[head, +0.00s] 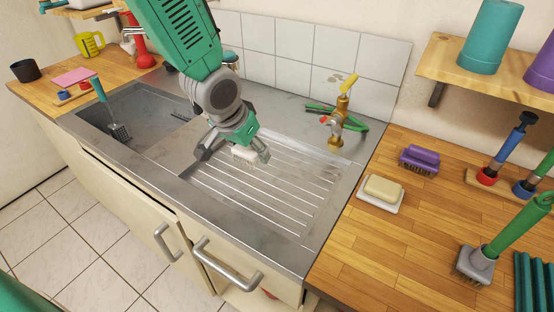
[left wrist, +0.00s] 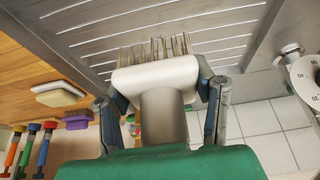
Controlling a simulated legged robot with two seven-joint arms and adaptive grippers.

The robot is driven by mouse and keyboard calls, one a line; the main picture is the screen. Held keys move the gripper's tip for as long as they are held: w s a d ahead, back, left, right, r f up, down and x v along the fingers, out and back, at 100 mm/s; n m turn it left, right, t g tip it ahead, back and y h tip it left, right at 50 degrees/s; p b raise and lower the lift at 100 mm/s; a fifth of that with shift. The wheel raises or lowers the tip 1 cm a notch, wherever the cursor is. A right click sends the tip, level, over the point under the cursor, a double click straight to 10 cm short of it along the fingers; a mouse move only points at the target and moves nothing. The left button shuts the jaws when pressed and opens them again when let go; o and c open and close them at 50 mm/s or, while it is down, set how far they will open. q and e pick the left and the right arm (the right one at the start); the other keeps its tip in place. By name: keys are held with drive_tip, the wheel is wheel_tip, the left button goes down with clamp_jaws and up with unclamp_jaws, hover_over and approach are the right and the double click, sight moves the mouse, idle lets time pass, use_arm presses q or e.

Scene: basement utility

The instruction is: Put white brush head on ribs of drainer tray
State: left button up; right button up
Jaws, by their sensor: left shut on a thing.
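The white brush head (head: 243,154) is held by my left gripper (head: 233,152) over the left part of the drainer tray (head: 330,190). In the left wrist view, the white brush head (left wrist: 155,75) sits between both fingers of my left gripper (left wrist: 160,100), its bristles pointing toward the ribs. The drainer tray (left wrist: 215,22) fills the top of that view. The left gripper is shut on the head, which hides part of the ribs. I cannot tell whether the bristles touch them. My right gripper is in neither view.
A brass tap (head: 340,120) with a green hose stands behind the tray. A soap on a dish (head: 382,190), a purple brush (head: 419,159) and a green-handled brush (head: 505,235) are on the right wooden counter. The sink basin (head: 150,105) is at the left. The tray's ribs are otherwise bare.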

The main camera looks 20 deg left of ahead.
sight(256, 183)
use_arm(q)
drive_tip(key=shift+w+f, duration=0.3)
drive_tip(key=shift+w, duration=0.05)
wheel_tip(256, 183, down, 9)
drive_tip(key=shift+s+a+f+b, duration=0.1)
drive_tip(key=shift+s+a+b, duration=0.05)
drive_tip(key=shift+b, duration=0.2)
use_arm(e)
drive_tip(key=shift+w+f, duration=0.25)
use_arm(q)
drive_tip(key=o, duration=0.9)
drive_tip(key=shift+f, duration=0.15)
drive_tip(key=o, duration=0.4)
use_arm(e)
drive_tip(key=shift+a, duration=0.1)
use_arm(q)
drive_tip(key=shift+r, duration=0.2)
drive_tip(key=p+v, duration=0.1)
drive_tip(key=v, duration=1.1)
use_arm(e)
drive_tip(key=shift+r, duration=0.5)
